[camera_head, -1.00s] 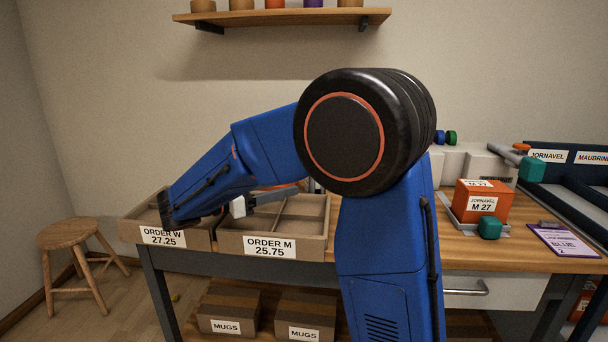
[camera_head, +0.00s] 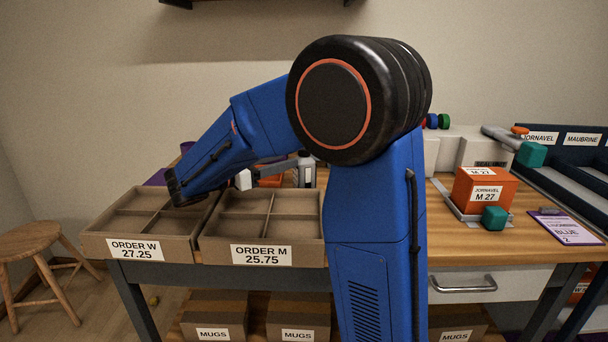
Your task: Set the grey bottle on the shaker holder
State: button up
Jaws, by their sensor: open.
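A small greyish bottle (camera_head: 305,170) with a dark cap stands on the table behind the ORDER M tray, close to the left of my upper arm. I cannot tell for sure that it is the grey bottle. My gripper (camera_head: 266,172) is partly in view past my black wrist, above the back of the trays. A pale block and a grey bar of it show, pointing right toward the bottle. It is open and nothing shows in it. I cannot make out the shaker holder; my arm hides the middle of the table.
The ORDER W tray (camera_head: 97,246) and ORDER M tray (camera_head: 222,250) are empty at the front left. A stool (camera_head: 28,240) stands left.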

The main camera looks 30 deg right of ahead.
aim_at(305, 155)
jog(key=shift+w+d+f, duration=0.1)
jog(key=shift+d+f, duration=0.05)
jog(key=shift+d, duration=4.1)
grip_shut()
